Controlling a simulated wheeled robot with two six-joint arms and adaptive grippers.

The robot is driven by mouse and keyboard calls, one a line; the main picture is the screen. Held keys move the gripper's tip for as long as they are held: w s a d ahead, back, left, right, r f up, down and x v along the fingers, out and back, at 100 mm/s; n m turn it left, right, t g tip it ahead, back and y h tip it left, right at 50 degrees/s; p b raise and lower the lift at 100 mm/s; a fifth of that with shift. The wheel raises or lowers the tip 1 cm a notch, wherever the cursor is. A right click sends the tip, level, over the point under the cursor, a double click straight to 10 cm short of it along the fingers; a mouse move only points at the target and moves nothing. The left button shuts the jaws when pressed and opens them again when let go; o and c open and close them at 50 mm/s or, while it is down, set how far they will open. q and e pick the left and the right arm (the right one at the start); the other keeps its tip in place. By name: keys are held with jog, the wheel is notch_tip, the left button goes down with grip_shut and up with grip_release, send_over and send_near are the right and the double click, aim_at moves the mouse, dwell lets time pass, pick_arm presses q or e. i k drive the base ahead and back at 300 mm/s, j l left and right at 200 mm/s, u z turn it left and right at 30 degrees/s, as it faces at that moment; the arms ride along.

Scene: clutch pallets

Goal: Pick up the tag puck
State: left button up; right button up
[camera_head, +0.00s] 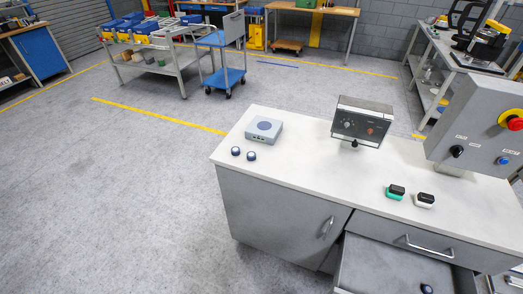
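A similar dark object (427,288) lies in the open drawer (385,262), partly cut off by the bottom of the picture. I cannot tell which of these is the tag puck. Neither of my grippers shows in the head view.
A grey-blue box (264,130) stands behind the pucks. A control panel box (362,122), a larger grey box with a red button (515,123), a green-based block (395,192) and a white-based block (424,200) are further right. The countertop's middle is clear.

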aim_at(235, 151)
jog(key=i+j+z, duration=0.2)
jog(key=j+z, duration=0.6)
jog(key=j, duration=0.2)
jog(key=i+j+z, duration=0.1)
jog(key=j+z, duration=0.3)
jog(key=j, duration=0.2)
